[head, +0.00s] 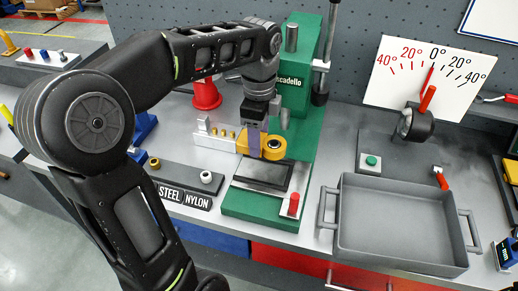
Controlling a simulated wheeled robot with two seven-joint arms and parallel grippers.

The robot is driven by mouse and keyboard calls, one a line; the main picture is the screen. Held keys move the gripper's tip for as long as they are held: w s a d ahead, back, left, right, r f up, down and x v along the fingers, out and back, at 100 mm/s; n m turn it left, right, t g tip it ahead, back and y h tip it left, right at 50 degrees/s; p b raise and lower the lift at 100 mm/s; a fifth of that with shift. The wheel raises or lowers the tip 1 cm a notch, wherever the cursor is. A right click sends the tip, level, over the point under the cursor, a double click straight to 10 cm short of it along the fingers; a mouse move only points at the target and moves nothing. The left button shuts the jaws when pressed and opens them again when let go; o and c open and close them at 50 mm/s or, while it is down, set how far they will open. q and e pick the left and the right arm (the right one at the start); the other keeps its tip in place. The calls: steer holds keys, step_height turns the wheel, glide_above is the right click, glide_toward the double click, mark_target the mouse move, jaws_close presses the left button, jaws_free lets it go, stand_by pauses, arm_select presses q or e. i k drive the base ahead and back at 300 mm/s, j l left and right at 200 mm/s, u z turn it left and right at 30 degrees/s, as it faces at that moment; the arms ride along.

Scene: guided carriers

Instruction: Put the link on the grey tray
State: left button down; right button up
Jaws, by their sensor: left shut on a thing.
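The link looks like a yellow-orange piece with a round, dark-centred end (273,148) in the head view. It is over the green press's base, above a dark plate. My left gripper (254,144) comes down from above and is shut on the link, its purple-grey fingers hiding part of it. I cannot tell whether the link touches anything beneath it. The grey tray (390,212) stands on the bench at the right, with a handle at each side, and is empty. My right gripper is not in view.
The green press (305,106) rises behind my left gripper.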

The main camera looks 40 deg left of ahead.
mark_target(393, 228)
steer(key=l, duration=2.05)
